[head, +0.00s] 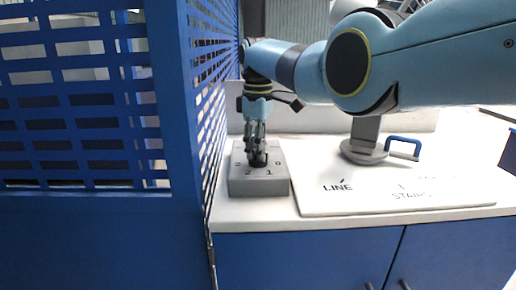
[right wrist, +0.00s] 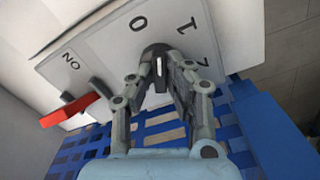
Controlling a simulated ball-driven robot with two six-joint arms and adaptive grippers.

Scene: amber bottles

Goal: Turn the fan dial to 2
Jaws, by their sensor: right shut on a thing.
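The fan dial (head: 258,160) is a small black knob on top of a grey box (head: 259,184) with printed numbers, including 0, 1 and 2. My right gripper (head: 257,154) reaches down onto it from above. In the right wrist view the black dial (right wrist: 157,51) sits between the fingertips of my right gripper (right wrist: 160,74), which is shut on it. A white line shows on the dial, but I cannot tell which number it points to. The 0, 1 and 2 run around its far and right side. My left gripper is not in view.
A blue mesh partition (head: 180,150) stands close to the left of the box. A white board (head: 395,197) marked LINE and STAIRS lies at right, with a grey stand (head: 364,152) behind. A red piece (right wrist: 70,110) shows beside an ON mark.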

